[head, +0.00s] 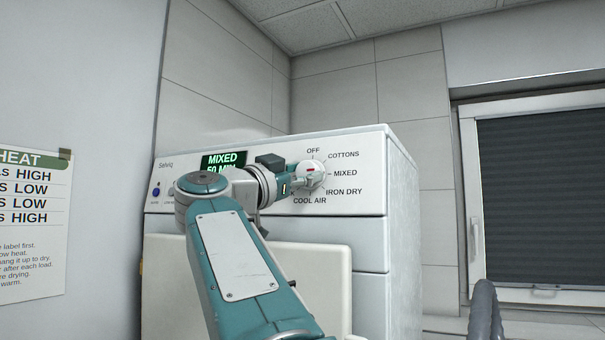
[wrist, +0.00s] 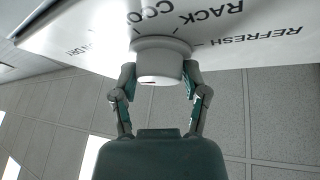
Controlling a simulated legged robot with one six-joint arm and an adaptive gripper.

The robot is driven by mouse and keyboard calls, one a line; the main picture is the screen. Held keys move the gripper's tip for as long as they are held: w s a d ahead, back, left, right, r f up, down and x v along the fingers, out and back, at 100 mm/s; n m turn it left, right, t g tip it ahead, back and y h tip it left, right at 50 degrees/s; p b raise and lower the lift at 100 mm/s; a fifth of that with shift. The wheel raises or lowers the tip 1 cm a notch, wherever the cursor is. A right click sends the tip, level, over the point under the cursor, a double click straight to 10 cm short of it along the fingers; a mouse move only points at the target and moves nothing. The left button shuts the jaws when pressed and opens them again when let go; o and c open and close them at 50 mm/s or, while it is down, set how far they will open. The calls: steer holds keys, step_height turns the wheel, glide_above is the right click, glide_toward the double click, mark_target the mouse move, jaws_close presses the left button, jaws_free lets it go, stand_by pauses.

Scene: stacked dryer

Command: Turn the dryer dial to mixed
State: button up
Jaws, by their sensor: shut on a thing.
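The green display (head: 224,161) reads MIXED, with a partly covered 50 MIN line below. My gripper (head: 298,178) reaches the dial from the left. In the wrist view my gripper (wrist: 160,80) is shut on the dial (wrist: 161,62), one finger on each side.
A blue button (head: 156,192) is at the panel's left. A heat notice (head: 32,225) hangs on the left wall. A window with a dark blind (head: 540,200) is on the right. A grey curved tube (head: 485,310) stands at the lower right.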

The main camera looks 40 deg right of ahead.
steer(key=shift+w+m, duration=0.1)
steer(key=shift+m, duration=0.2)
steer(key=shift+f, duration=0.1)
steer(key=o, duration=1.1)
steer(key=shift+o, duration=0.2)
steer(key=w+v, duration=0.1)
steer(key=v, duration=1.1)
steer(key=shift+s, duration=0.35)
